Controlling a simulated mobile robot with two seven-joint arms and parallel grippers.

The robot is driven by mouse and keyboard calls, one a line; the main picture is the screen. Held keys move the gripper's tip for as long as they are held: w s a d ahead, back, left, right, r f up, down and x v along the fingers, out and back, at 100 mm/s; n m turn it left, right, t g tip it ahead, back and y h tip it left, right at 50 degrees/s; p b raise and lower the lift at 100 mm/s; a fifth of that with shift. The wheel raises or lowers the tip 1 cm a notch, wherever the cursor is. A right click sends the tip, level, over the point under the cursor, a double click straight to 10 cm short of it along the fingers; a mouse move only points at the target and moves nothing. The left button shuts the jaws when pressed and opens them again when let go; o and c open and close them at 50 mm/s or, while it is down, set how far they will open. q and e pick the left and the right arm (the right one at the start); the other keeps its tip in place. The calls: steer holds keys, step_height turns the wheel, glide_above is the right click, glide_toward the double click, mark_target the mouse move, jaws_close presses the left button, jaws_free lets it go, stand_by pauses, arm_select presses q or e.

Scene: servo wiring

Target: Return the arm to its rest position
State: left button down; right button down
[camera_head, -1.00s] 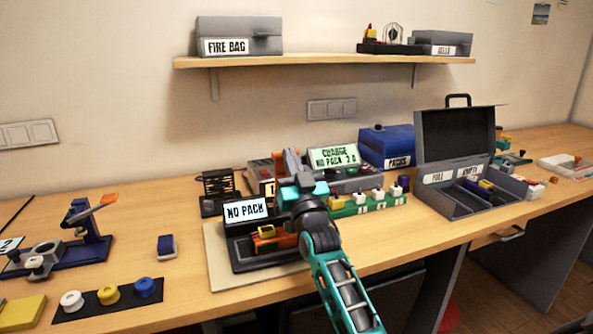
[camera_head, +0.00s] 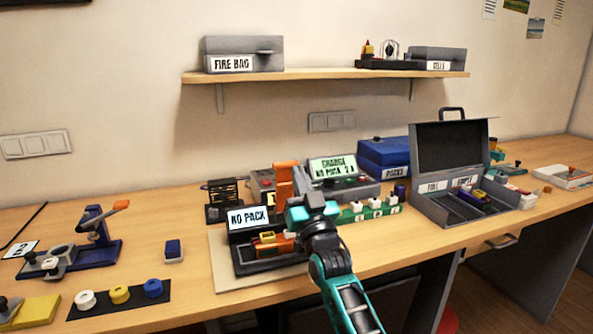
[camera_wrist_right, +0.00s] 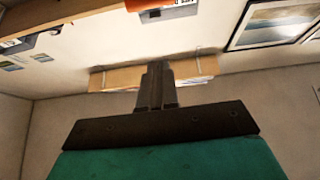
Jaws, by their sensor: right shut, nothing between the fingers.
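My right gripper (camera_head: 286,168) is raised above the front middle of the workbench (camera_head: 400,250), its fingers pointing up. It is in front of the charger with the green "NO PACK" screen (camera_head: 332,167) and hides part of it. In the right wrist view the fingers (camera_wrist_right: 157,75) are together with nothing between them, and walls and pictures lie beyond. My teal right arm (camera_head: 335,265) comes up from the lower edge. My left gripper is not in view.
The "NO PACK" stand (camera_head: 249,218) is close to the left of my arm. An open grey case (camera_head: 452,145) stands to the right, near a blue box (camera_head: 385,151). A wall shelf (camera_head: 330,74) is above. The bench front left of the stand has some clear room.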

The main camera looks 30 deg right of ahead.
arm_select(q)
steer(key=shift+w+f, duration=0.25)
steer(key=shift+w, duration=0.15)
arm_select(e)
steer(key=v, duration=0.6)
steer(key=shift+s, duration=0.5)
